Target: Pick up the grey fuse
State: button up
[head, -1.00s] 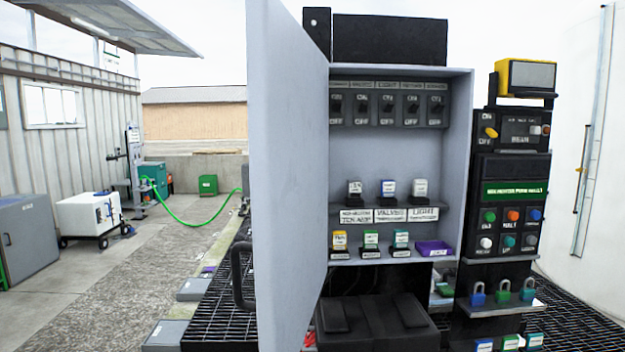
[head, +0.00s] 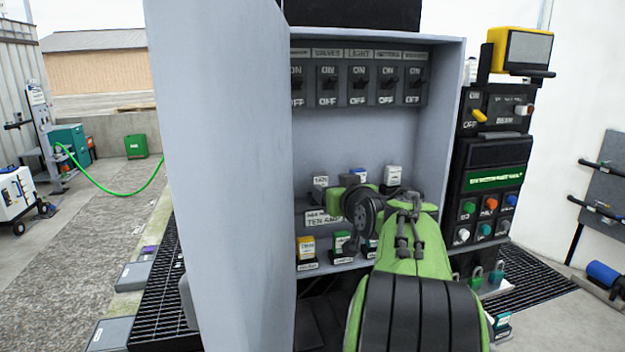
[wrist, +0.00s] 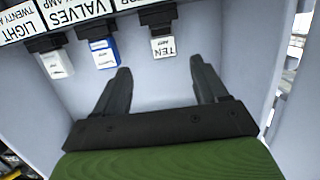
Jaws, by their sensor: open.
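The grey fuse (head: 320,183) stands upright at the left end of the upper shelf in the open cabinet. It also shows in the wrist view (wrist: 163,46), hanging upside down in that picture, with "TEN AMP" on its face. My gripper (wrist: 160,64) is open and empty. Its two fingers point toward the grey fuse, which lies between their tips in the picture; I see no contact. In the head view my green arm reaches into the cabinet and hides the fingers.
A blue fuse (wrist: 103,52) and a white fuse (wrist: 57,64) stand beside the grey one. Yellow (head: 307,247) and green (head: 341,242) fuses sit on the lower shelf. The open cabinet door (head: 220,180) blocks the left side. Switches (head: 357,84) line the cabinet above.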

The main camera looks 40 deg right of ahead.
aim_at(320, 184)
jog(key=p+x, duration=0.1)
jog(key=x, duration=0.5)
jog(key=shift+w, duration=0.25)
jog(key=p+x, duration=0.2)
jog(key=x, duration=0.2)
jog(key=shift+w+f+p, duration=0.15)
jog(key=shift+w+p, duration=0.05)
jog(key=shift+p, duration=0.1)
jog(key=shift+w+d+f, duration=0.1)
jog(key=shift+w+f, duration=0.05)
jog(key=shift+w, duration=0.1)
jog(key=shift+s, duration=0.2)
jog(key=shift+c, duration=1.6)
jog(key=c, duration=0.7)
